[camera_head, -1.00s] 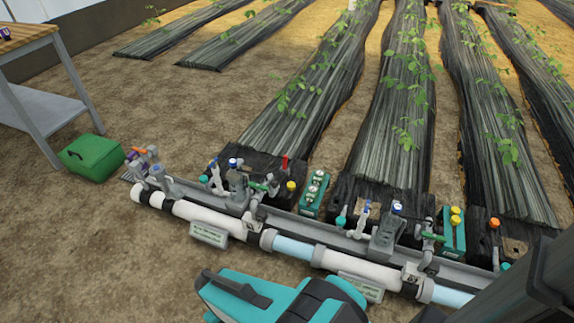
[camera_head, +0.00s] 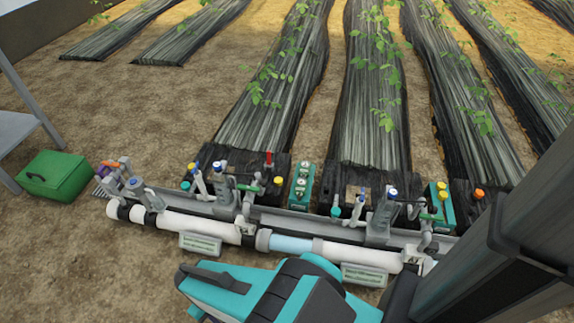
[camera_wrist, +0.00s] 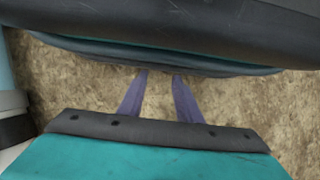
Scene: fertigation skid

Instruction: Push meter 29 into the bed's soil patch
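My gripper (camera_wrist: 158,75) shows in the wrist view as two purple-grey fingers standing apart, with only brown ground between their tips. It holds nothing that I can see. In the head view my teal arm covers the bottom middle, and the fingers cannot be made out. No label reading 29 is legible, so I cannot tell which item is meter 29. A small brown soil patch (camera_head: 357,196) shows in the black cover at the near end of a middle bed (camera_head: 368,130), behind the pipes.
A white pipe run (camera_head: 185,225) with valves and coloured caps crosses in front of the beds. Teal boxes (camera_head: 302,186) stand among the valves. A green box (camera_head: 53,176) and a table leg (camera_head: 38,103) are at left. Bare ground (camera_head: 85,265) is free at lower left.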

